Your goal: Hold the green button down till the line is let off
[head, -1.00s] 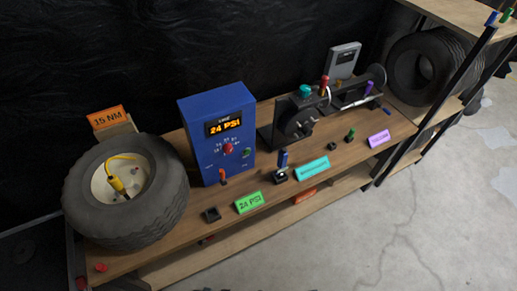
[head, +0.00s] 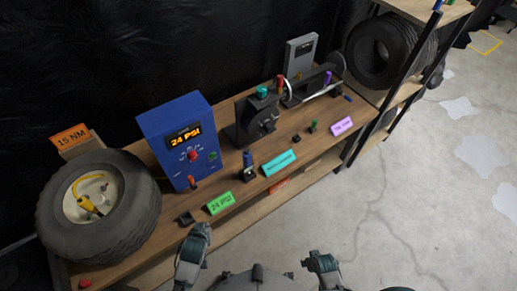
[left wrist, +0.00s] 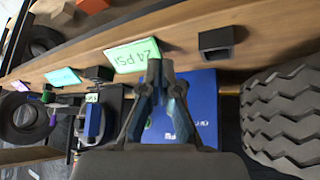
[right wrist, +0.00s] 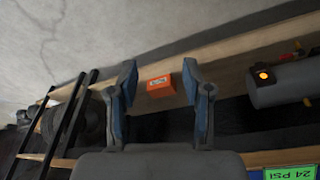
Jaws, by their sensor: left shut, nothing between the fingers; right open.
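The blue box (head: 180,140) stands on the bench with a lit display (head: 184,136) reading 24 PSI. On its front are a red knob (head: 193,155), a small green button (head: 213,156) and an orange-red lever (head: 193,182). The box also shows, partly hidden behind the fingers, in the left wrist view (left wrist: 203,95). My left gripper (head: 203,229) is shut and empty, in front of the bench edge, below and apart from the box. My right gripper (right wrist: 160,67) is open and empty; in the head view it is at the bottom, right of centre (head: 318,258).
A tire (head: 130,215) with a yellow hose fitting (head: 88,203) lies left of the box. A green 24 PSI card (head: 220,203), a black block (head: 186,218) and a teal card (head: 279,162) line the bench front. A black machine (head: 255,118) stands right. Floor in front is clear.

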